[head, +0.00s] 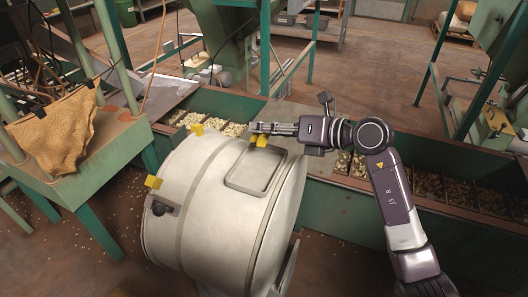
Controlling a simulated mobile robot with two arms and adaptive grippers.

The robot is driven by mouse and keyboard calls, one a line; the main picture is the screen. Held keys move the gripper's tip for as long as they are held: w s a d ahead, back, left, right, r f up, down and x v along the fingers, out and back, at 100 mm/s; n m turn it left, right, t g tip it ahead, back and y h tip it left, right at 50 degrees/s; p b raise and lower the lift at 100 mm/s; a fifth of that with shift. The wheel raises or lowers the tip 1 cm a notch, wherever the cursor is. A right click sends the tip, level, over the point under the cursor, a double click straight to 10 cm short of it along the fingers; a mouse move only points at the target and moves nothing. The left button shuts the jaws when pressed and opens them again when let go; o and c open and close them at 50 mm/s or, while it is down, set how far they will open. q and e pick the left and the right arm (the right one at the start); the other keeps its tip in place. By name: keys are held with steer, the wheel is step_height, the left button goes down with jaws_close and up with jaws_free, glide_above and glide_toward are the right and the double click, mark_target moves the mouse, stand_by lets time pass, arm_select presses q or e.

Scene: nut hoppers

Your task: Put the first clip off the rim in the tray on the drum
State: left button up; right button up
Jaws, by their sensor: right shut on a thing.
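The white drum (205,215) stands tilted in the middle of the head view. A shallow grey tray (229,180) lies on its top side and looks empty. My right gripper (258,129) reaches in from the right and is shut on a yellow clip (260,141), just above the tray's far edge. I cannot tell whether the clip touches the tray. Two other yellow clips sit at the drum's left rim, one at the back (197,129) and one at the left (153,182). My left gripper is out of view.
Green hoppers (343,209) with compartments of nuts run behind and right of the drum. A green table (120,137) with a tan cloth (55,130) stands at the left. Green machine frames stand at the back. Brown floor shows at the lower left.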

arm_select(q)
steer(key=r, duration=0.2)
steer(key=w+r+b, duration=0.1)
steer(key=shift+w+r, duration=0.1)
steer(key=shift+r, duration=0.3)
arm_select(e)
step_height(320, 180, down, 6)
steer(key=shift+f, duration=0.25)
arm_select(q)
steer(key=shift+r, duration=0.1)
arm_select(e)
steer(key=shift+f, duration=0.1)
steer(key=o, duration=0.6)
steer(key=shift+c, duration=0.2)
steer(key=o, duration=0.4)
steer(key=shift+c, duration=0.2)
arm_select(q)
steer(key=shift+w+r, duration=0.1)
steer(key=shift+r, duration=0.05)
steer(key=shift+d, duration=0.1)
